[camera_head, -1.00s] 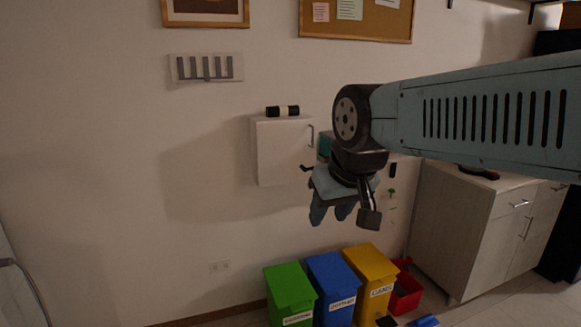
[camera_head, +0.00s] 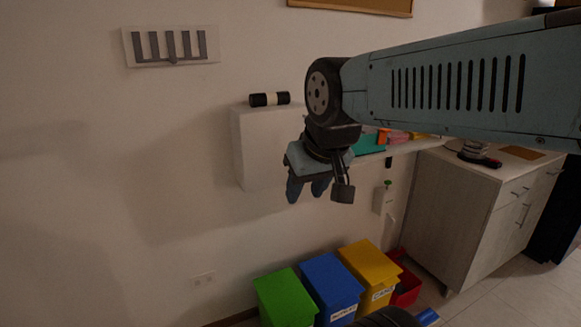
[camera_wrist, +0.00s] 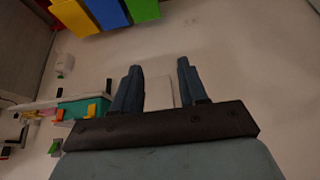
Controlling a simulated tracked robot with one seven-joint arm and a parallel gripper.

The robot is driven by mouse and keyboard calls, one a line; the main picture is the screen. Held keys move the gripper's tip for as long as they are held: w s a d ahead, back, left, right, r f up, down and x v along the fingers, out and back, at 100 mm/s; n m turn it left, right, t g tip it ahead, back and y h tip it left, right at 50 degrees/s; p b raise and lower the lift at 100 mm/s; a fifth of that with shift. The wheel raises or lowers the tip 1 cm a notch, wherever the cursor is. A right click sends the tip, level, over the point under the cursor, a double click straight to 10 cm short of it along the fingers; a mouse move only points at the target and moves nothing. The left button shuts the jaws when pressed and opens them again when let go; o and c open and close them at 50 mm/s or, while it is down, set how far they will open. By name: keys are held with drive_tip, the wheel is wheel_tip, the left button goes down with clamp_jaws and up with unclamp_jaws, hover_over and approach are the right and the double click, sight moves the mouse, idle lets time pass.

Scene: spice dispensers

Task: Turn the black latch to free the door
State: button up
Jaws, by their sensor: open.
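The white wall cabinet (camera_head: 262,150) is left of centre in the head view, with its door front closed as far as I can see. My gripper (camera_head: 306,191) hangs in front of the cabinet's right side, fingers down, open and empty. My wrist and gripper hide the door's right edge, so I cannot see the black latch or the handle now. In the wrist view the open fingers (camera_wrist: 157,80) point at the wall, and a pale panel (camera_wrist: 160,93), perhaps the cabinet, shows between them. I cannot tell the gap between the gripper and the cabinet.
A black roll with a pale band (camera_head: 269,99) lies on the cabinet. A shelf with a teal item (camera_head: 370,145) is to the right. Green (camera_head: 285,300), blue (camera_head: 331,285) and yellow (camera_head: 369,267) bins stand below. A counter (camera_head: 470,205) is at right.

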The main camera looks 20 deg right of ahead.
drive_tip(key=shift+o, duration=0.9)
drive_tip(key=shift+w+d, duration=0.1)
drive_tip(key=shift+d, duration=0.05)
drive_tip(key=o, duration=0.9)
drive_tip(key=w+d+f+t+h, duration=0.1)
drive_tip(key=w+d, duration=0.2)
drive_tip(key=w, duration=0.4)
drive_tip(key=w+d+f+t+h, duration=0.1)
drive_tip(key=w+d, duration=0.3)
drive_tip(key=w, duration=0.3)
drive_tip(key=shift+m+t, duration=0.3)
drive_tip(key=shift+t, duration=0.1)
drive_tip(key=w+d+f+t, duration=0.35)
drive_tip(key=w+d, duration=0.35)
drive_tip(key=w, duration=0.5)
drive_tip(key=w+d+f+t+y, duration=0.1)
drive_tip(key=w+d+f+t, duration=0.2)
drive_tip(key=d+f, duration=0.3)
drive_tip(key=w+d+f+t+y, duration=0.1)
drive_tip(key=w+d+f+t, duration=0.2)
drive_tip(key=f, duration=0.5)
drive_tip(key=shift+n, duration=0.4)
drive_tip(key=w, duration=1.3)
drive_tip(key=shift+d, duration=0.35)
drive_tip(key=shift+c, duration=0.3)
drive_tip(key=c, duration=0.8)
